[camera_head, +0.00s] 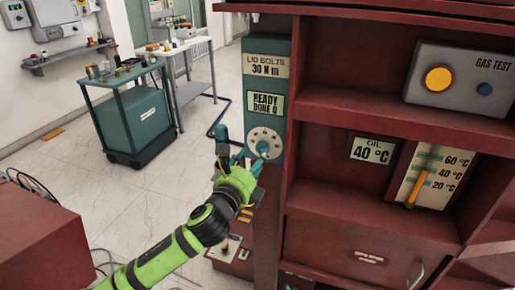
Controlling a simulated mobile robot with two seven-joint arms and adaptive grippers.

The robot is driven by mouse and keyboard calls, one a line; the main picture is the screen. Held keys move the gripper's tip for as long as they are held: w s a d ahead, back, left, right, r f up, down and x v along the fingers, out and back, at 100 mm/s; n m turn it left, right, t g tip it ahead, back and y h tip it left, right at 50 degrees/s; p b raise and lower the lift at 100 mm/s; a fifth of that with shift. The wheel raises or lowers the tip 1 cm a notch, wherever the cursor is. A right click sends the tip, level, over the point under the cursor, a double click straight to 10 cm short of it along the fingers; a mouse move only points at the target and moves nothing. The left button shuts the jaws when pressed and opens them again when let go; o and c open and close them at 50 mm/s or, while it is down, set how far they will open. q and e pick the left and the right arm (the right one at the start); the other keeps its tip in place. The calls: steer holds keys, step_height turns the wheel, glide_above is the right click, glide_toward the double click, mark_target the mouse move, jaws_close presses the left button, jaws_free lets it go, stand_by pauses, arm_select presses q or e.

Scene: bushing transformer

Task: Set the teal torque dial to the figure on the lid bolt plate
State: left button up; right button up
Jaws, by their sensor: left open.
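The round pale torque dial (264,144) with a teal knob sits low on a teal panel (255,119) at the left edge of the red cabinet. The lid bolts plate (268,66) above it reads "LID BOLTS 30 N m". A display (265,104) between them reads "READY DONE 0". My left gripper (247,155) is open at the dial's lower left, its fingers close to the knob. I cannot tell whether they touch it. The dial's markings are too small to read. My right gripper is not in view.
The red cabinet's shelves hold a grey gas test box (460,80), an oil plate (371,150) reading 40 °C and a temperature slider (424,178). A teal cart (133,120) and a white table (183,50) stand at the back left. Open floor lies between.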

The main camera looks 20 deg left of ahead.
mark_target(260, 149)
arm_select(q)
steer(key=shift+w+p, duration=0.35)
steer(key=shift+w, duration=1.65)
jaws_close()
